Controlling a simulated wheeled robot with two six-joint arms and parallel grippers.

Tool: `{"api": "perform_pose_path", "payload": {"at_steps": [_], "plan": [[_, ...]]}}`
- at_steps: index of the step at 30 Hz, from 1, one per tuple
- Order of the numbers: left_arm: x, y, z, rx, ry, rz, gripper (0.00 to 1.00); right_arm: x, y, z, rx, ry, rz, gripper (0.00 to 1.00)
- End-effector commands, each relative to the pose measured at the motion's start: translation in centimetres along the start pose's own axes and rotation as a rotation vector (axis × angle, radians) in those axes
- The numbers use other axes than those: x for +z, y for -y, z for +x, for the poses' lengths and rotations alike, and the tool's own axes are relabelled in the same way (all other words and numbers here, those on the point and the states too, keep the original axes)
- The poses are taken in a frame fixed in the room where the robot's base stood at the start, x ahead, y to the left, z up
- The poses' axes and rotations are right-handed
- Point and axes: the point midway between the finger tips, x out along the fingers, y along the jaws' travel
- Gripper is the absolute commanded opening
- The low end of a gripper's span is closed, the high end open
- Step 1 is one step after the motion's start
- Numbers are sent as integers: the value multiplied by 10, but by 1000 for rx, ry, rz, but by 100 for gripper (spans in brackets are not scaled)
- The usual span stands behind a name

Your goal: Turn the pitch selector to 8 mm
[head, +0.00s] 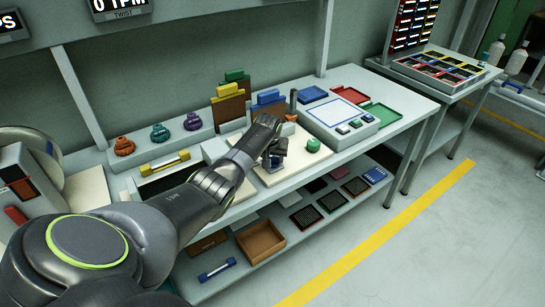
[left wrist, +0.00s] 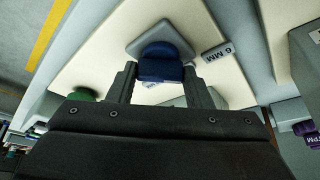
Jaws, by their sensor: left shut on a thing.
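The pitch selector is a dark blue knob (left wrist: 163,60) on a grey square base (left wrist: 160,38), set on a cream board. In the head view the knob (head: 279,147) is partly hidden by my left arm. My left gripper (left wrist: 162,80) is shut on the knob, one finger on each side of it. A label (left wrist: 217,51) reading "6 MM" lies on the board beside the knob. Another label is partly hidden near the fingers and I cannot read it. No "8 mm" mark can be read. My right gripper is not in view.
A green knob (head: 313,145) stands right of my gripper, and a white box with buttons (head: 340,120) beyond it. A shelf below holds a brown tray (head: 261,241) and dark trays.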

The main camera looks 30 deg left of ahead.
Motion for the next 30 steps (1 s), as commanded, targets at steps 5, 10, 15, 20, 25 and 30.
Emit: {"api": "perform_pose_path", "payload": {"at_steps": [5,10,15,20,25,30], "plan": [[0,0,0,8,0,18,23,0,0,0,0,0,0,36],[0,1,0,34,0,80,23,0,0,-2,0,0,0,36],[0,2,0,80,0,189,23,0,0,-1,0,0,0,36],[0,3,2,133,0,316,23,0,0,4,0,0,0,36],[0,4,3,187,-1,448,23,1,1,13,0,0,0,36],[-1,4,3,234,-1,562,23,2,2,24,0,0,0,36]]}}
